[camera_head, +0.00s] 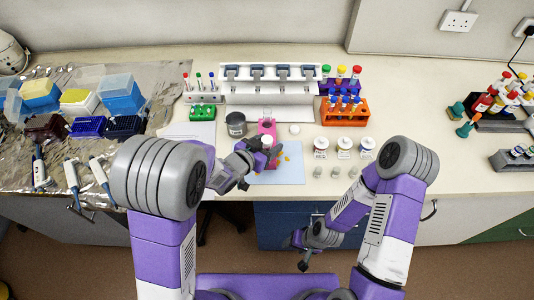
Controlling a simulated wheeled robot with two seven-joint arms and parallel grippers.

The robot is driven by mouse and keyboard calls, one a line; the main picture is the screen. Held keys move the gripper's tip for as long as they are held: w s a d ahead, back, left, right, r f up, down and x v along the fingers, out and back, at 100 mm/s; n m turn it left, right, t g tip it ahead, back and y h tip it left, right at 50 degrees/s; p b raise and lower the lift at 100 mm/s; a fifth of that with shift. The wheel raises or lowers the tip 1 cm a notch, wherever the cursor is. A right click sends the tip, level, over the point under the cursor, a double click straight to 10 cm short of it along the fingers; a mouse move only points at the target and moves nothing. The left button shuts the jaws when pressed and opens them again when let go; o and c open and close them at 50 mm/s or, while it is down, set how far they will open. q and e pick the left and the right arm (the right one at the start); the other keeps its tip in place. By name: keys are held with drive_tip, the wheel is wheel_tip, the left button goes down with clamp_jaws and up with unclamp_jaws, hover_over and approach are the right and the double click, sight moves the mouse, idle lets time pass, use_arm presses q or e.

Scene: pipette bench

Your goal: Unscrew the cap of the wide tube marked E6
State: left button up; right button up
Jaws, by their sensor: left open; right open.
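A pink rack (268,126) stands at the middle of the bench, just behind a pale blue mat (290,172). A white-capped wide tube (266,141) stands at the rack's front; its marking is too small to read, so I cannot tell whether it is E6. My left gripper (268,154) is open, its fingers close in front of and beside this tube; whether they touch it is not clear. The tube's lower part is hidden by the gripper. My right gripper (301,252) is open and empty, in front of the bench edge.
White-capped jars (344,147) stand right of the mat, with small vials (335,172) before them. A dark grey container (236,124) stands left of the rack. A white round piece (294,129) lies right of it. An orange tube rack (344,112) stands behind the jars.

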use_arm(q)
drive_tip(key=shift+c, duration=0.3)
drive_tip(key=c, duration=0.9)
wheel_tip(320, 180, up, 10)
drive_tip(key=shift+r+p, duration=0.1)
drive_tip(key=shift+p, duration=1.15)
drive_tip(key=shift+c, duration=0.2)
drive_tip(key=o, duration=0.3)
clamp_jaws()
